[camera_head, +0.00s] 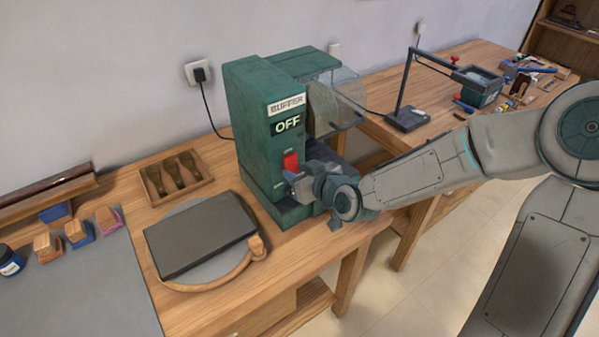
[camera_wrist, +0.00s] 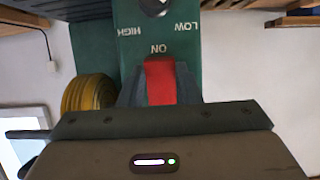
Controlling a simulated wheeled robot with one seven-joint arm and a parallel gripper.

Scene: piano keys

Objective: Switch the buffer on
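The green buffer machine (camera_head: 262,110) stands on the wooden bench, and its display (camera_head: 287,124) reads OFF. A red switch (camera_head: 290,161) is on its front. In the wrist view the red switch (camera_wrist: 160,80) appears between my two dark grey fingers, which sit flush on both of its sides. The upside-down ON label (camera_wrist: 158,49) shows just beyond it. My gripper (camera_head: 292,176) is at the machine's front and hides the lower part of the switch. The fingers look shut on the switch, though their tips are partly hidden in the head view.
A dial (camera_wrist: 155,5) with HIGH and LOW marks is near the switch. A yellow-brown wheel (camera_wrist: 88,93) shows beside the machine. A dark slab (camera_head: 200,235) and a wooden tool tray (camera_head: 176,174) lie left of the machine. A clear guard (camera_head: 337,98) stands at its right.

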